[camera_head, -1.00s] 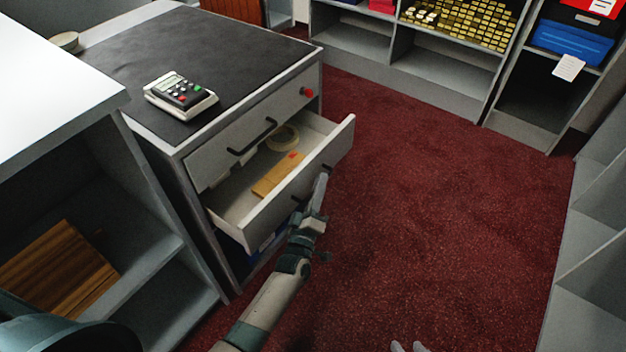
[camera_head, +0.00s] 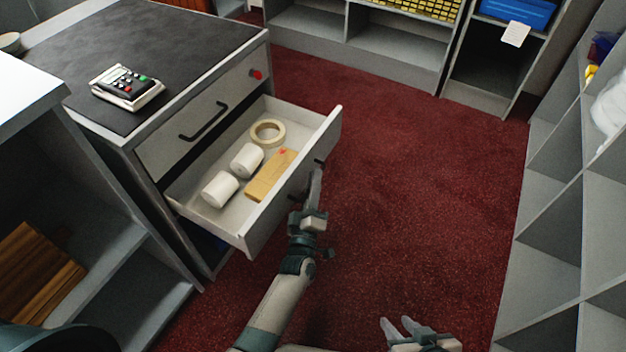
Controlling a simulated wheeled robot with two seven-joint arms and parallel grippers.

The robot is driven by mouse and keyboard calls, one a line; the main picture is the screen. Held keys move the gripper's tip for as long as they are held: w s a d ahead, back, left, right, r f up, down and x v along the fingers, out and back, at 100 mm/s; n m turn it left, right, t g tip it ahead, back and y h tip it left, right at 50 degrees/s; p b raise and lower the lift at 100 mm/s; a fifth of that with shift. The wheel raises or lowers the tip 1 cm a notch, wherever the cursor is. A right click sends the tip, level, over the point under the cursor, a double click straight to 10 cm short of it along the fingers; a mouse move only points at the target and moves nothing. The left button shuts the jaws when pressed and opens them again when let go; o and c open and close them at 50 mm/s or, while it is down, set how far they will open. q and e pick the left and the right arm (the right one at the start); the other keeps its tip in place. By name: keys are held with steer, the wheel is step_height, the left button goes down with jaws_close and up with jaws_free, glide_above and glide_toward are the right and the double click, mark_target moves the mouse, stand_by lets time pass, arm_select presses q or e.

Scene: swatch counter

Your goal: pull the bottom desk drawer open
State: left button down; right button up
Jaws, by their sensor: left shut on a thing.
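The grey desk (camera_head: 130,50) has a shut top drawer (camera_head: 165,143) with a dark bar handle (camera_head: 203,122). Below it, the lower drawer (camera_head: 290,188) stands well open. Inside it lie a tape ring (camera_head: 267,132), two white rolls (camera_head: 247,160) (camera_head: 220,189) and a tan block (camera_head: 270,175) with a red mark. My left gripper (camera_head: 315,185) is at the drawer's front face, shut on its dark handle (camera_head: 319,162), most of which the fingers hide. My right gripper (camera_head: 402,327) is open and empty, low over the carpet at the bottom edge.
A card terminal (camera_head: 127,87) sits on the desktop, and a red knob (camera_head: 257,74) is on the top drawer. Grey shelving stands at left (camera_head: 125,285), back (camera_head: 400,55) and right (camera_head: 555,200). The red carpet (camera_head: 430,170) is clear in the middle.

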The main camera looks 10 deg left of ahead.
arm_select(q)
steer(key=c, duration=2.2)
jaws_free()
steer(key=shift+o, duration=0.2)
arm_select(e)
steer(key=shift+s, duration=0.35)
arm_select(q)
steer(key=v, duration=1.7)
steer(key=shift+s, duration=0.25)
steer(key=shift+f, duration=0.1)
arm_select(e)
steer(key=shift+w, duration=0.3)
arm_select(q)
steer(key=shift+h, duration=0.4)
arm_select(e)
steer(key=shift+s, duration=0.1)
